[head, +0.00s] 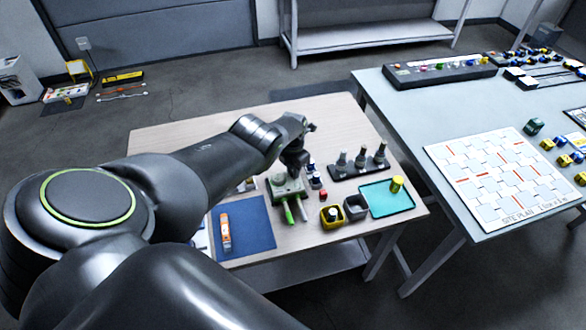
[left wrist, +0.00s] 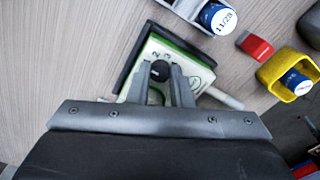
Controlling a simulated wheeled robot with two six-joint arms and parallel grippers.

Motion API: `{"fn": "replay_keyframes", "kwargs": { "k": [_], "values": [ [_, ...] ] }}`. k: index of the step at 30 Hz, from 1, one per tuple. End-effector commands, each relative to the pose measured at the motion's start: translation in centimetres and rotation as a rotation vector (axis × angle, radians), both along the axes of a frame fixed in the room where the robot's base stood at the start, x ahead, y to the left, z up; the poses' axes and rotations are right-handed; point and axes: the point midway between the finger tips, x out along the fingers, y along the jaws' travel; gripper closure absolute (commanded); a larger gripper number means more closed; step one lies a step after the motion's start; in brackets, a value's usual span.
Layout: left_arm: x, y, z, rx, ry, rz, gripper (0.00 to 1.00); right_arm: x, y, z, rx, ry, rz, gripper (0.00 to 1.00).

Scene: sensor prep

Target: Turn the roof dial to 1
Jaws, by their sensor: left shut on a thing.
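The boxy green-and-white device (head: 284,190) sits on the wooden table, with green and grey handles on its near side. In the left wrist view the device (left wrist: 201,72) has a black dial (left wrist: 160,71) on its top. In the head view the gripper hides the dial. My right gripper is not in view.
Near the device are a red block (head: 323,195), a yellow holder (head: 331,224), a dark cup (head: 356,208) and a black rack (head: 345,172) with grey pieces. A blue mat (head: 255,238) and a teal tray (head: 378,205) flank them. A second table (head: 420,115) stands at right.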

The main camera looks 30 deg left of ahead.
Motion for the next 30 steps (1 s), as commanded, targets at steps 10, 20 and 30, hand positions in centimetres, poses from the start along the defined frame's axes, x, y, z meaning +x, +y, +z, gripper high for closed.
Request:
{"fn": "replay_keyframes", "kwargs": {
  "k": [10, 20, 30],
  "values": [
    [0.0, 0.0, 0.0, 0.000, -0.001, 0.002, 1.00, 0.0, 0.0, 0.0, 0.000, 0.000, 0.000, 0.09],
    [0.0, 0.0, 0.0, 0.000, 0.000, 0.002, 0.58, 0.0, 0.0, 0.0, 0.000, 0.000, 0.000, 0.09],
    [-0.1, 0.7, 1.6, 0.001, 0.000, 0.001, 0.58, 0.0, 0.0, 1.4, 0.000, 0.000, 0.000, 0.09]
  ]
}}
